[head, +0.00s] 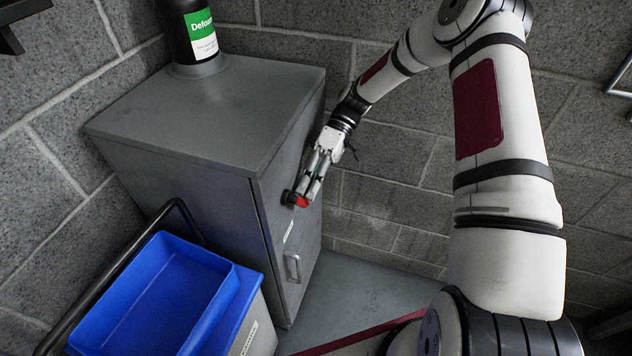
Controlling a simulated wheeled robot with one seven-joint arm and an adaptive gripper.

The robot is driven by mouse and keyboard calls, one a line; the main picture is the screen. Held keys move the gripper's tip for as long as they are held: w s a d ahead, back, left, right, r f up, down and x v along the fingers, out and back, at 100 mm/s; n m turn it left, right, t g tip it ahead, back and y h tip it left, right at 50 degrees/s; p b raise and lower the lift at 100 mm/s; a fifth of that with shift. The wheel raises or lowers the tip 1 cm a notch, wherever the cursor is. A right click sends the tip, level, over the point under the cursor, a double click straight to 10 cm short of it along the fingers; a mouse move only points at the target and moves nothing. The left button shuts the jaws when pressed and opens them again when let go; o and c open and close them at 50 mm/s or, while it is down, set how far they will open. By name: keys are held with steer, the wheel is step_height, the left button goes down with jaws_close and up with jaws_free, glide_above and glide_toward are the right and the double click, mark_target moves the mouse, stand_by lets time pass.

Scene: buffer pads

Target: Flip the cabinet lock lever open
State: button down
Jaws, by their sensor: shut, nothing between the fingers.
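A grey metal cabinet (215,105) stands against the block wall, its door (284,210) facing right. A red lock lever (300,200) on a dark round base (287,197) sits on the upper part of the door. My gripper (307,194) is shut, with its fingertips right at the red lever. The fingers partly cover the lever, so I cannot tell its exact angle or whether they touch it. A metal pull handle (292,267) is lower on the door, and the door looks closed.
A dark bottle with a green label (199,30) stands on the cabinet top. A blue bin (150,300) on a cart with a black handle (120,273) stands in front of the cabinet at the lower left. Grey floor (365,290) is free right of the door.

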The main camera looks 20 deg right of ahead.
mark_target(307, 201)
steer(key=g+y+b, duration=0.1)
steer(key=f, duration=0.1)
steer(key=f+g+y+b, duration=0.1)
steer(key=shift+s+a+m+g+y+b, duration=0.3)
steer(key=shift+s+b, duration=0.05)
steer(key=shift+s+a+f+b, duration=0.3)
steer(key=shift+s+f, duration=0.05)
steer(key=shift+s, duration=0.1)
steer(key=shift+s+f, duration=0.1)
step_height(307, 201, up, 10)
stand_by(0.8)
steer(key=shift+a, duration=0.1)
